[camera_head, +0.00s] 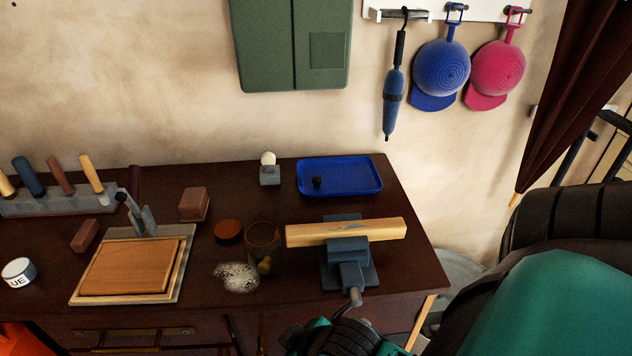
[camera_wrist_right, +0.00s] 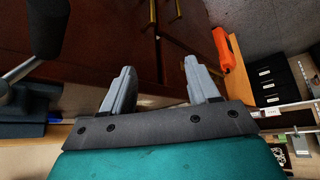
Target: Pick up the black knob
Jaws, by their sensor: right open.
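A small black knob (camera_head: 317,182) stands in the left part of the blue tray (camera_head: 350,190), at the back right of the workbench in the head view. My right gripper (camera_wrist_right: 160,72) shows in the right wrist view with its two grey fingers spread and nothing between them. It is over the front side of the bench, well away from the tray. Part of my right arm shows at the bottom of the head view; its fingers cannot be made out there. My left gripper is not in view.
A vise (camera_head: 348,262) holding a wooden block (camera_head: 300,234) stands in front of the tray; its handle (camera_wrist_right: 50,25) is close to my right gripper in the wrist view. A glass jar (camera_head: 263,240) and a small grey stand (camera_head: 270,178) are left of the vise.

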